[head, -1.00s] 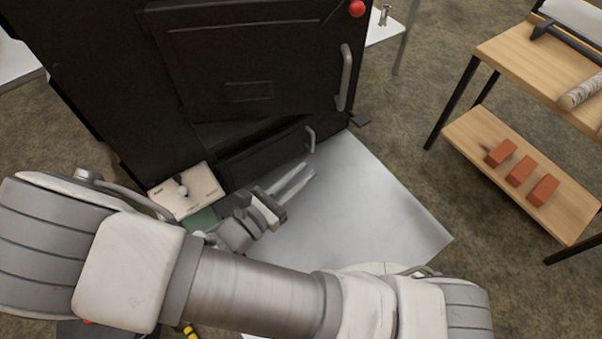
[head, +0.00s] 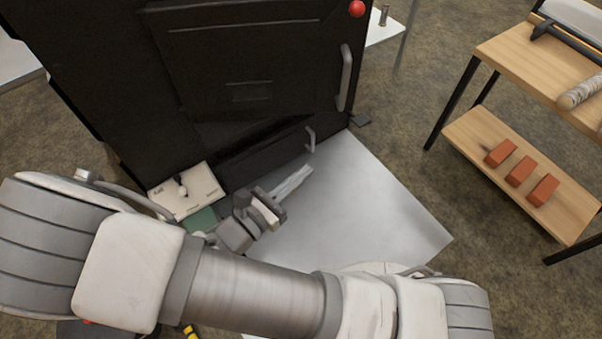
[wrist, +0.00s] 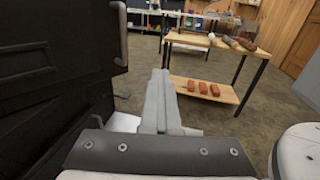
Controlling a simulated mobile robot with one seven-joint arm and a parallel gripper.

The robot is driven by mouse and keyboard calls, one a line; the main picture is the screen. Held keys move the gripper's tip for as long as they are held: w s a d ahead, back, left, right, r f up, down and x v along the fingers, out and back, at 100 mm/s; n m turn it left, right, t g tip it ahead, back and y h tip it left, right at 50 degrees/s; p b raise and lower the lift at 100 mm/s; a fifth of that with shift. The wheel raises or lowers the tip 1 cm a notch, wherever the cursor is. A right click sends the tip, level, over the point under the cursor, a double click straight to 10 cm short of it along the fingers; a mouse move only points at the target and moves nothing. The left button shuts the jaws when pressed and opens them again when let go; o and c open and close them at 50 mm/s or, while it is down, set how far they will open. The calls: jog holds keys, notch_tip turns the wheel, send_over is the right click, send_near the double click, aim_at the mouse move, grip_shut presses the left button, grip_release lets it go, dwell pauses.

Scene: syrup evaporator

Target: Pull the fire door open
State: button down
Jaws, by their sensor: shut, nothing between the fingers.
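The black fire door (head: 250,62) is on the front of the evaporator, upper middle of the head view, and looks closed. Its upright grey handle (head: 346,78) is on the door's right side. In the wrist view the door (wrist: 45,60) fills the left side, with its handle (wrist: 120,35) near the top. My gripper (head: 304,172) is shut and empty, in front of the smaller lower door and below the fire door's handle, apart from it. In the wrist view its fingers (wrist: 160,88) lie together, pointing forward, to the right of the door.
A smaller lower door (head: 265,155) has its own handle (head: 310,140). A grey metal sheet (head: 370,205) covers the floor in front. A wooden shelf table (head: 480,150) with red bricks (head: 520,171) stands at right. A white control panel (head: 200,187) is left of my gripper.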

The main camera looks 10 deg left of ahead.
jog(key=c, duration=1.5)
grip_release()
jog(key=shift+c, duration=0.2)
jog(key=o, duration=0.8)
jog(key=p+v, duration=0.3)
jog(key=v, duration=1.4)
jog(key=shift+s, duration=0.2)
jog(key=shift+a, duration=0.1)
